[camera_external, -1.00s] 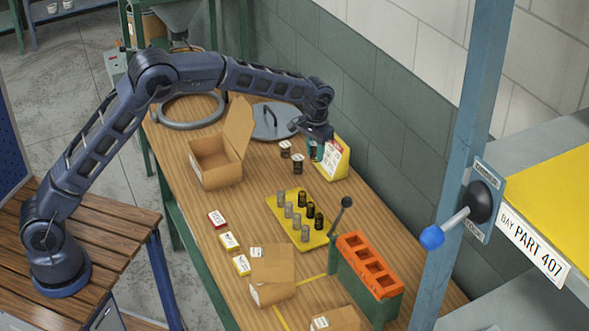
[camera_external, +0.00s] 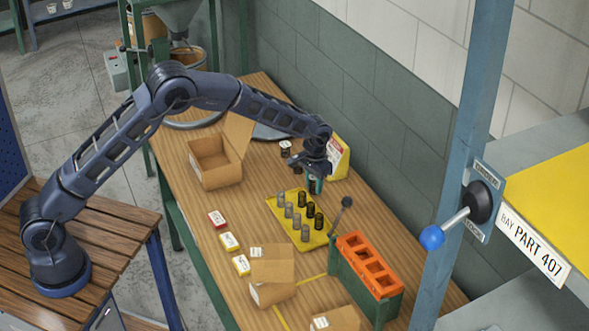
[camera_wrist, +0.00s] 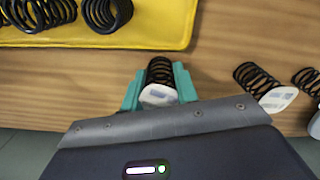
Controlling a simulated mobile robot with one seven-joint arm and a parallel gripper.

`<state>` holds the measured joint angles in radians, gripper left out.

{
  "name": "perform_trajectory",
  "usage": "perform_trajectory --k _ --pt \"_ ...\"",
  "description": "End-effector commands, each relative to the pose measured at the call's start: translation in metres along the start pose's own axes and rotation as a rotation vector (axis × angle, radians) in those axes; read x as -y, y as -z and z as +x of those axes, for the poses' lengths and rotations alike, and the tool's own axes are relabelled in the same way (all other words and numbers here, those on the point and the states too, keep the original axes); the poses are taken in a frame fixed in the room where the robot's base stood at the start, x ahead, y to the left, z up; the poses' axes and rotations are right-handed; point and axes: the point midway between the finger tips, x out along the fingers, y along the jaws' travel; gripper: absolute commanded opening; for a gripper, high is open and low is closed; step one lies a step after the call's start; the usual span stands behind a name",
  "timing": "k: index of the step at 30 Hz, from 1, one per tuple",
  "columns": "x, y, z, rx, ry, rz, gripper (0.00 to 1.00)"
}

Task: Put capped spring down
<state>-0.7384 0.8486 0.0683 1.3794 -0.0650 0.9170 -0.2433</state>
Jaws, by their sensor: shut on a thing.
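My gripper (camera_external: 316,184) is shut on a dark coil spring with a white cap, just behind the yellow tray in the external view. The held capped spring (camera_wrist: 158,82) shows in the wrist view between the teal fingers (camera_wrist: 160,88), its cap toward the camera. The gripper hides most of it in the external view. The yellow tray (camera_external: 274,204) carries several upright springs, some dark and some grey. In the wrist view its yellow edge (camera_wrist: 120,42) lies beyond the held spring. Another capped spring (camera_wrist: 262,86) stands right of the gripper on the wood, with one more at the picture's edge.
An open cardboard box (camera_external: 208,160) is at left. Small labelled boxes (camera_external: 229,240) lie left of the tray.

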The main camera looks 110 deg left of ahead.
Motion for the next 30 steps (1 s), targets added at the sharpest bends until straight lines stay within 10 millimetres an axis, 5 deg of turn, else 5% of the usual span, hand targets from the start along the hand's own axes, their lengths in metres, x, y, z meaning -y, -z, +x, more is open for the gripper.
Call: perform_trajectory --k 11,12,15,25,30 --pt "0.0 0.0 0.003 -0.001 0.0 0.0 0.08" --pt "0.0 0.0 0.002 -0.002 0.0 0.0 0.38" --pt "0.0 0.0 0.002 -0.002 0.0 0.0 0.51" --pt "0.0 0.0 -0.001 -0.002 0.0 0.0 0.51" --pt "0.0 0.001 -0.021 -0.005 -0.001 0.0 0.51"
